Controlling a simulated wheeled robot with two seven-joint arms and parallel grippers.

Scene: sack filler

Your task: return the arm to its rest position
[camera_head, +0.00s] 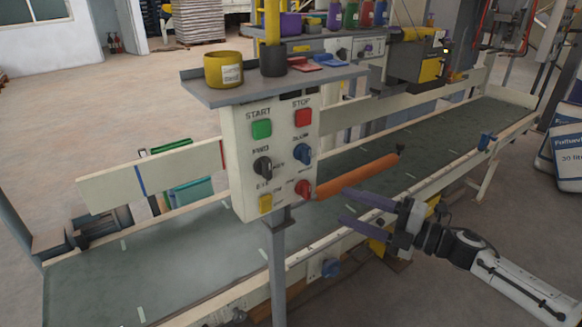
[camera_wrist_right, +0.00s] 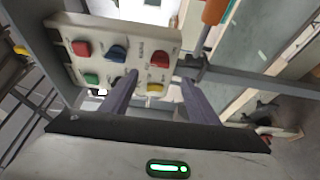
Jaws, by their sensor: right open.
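My right gripper (camera_head: 352,206) is open and empty, to the right of the control box (camera_head: 240,160) and above the conveyor belt (camera_head: 190,262). Its two dark fingers point left toward the box. In the right wrist view the fingers (camera_wrist_right: 152,95) stand apart, with the box's panel (camera_wrist_right: 104,58) beyond them. The panel carries a green START button (camera_head: 261,128), a red STOP button (camera_head: 303,117), a black knob (camera_head: 263,167), a blue knob (camera_head: 302,154), a yellow button (camera_head: 265,203) and a red knob (camera_head: 303,189). I do not see my left gripper.
An orange bar (camera_head: 357,176) juts from the box's right side, close above my right gripper. A grey shelf (camera_head: 210,95) on the box holds a yellow tub (camera_head: 224,69). A post (camera_head: 277,270) supports the box. Blue-white sacks (camera_head: 566,155) stand at the far right.

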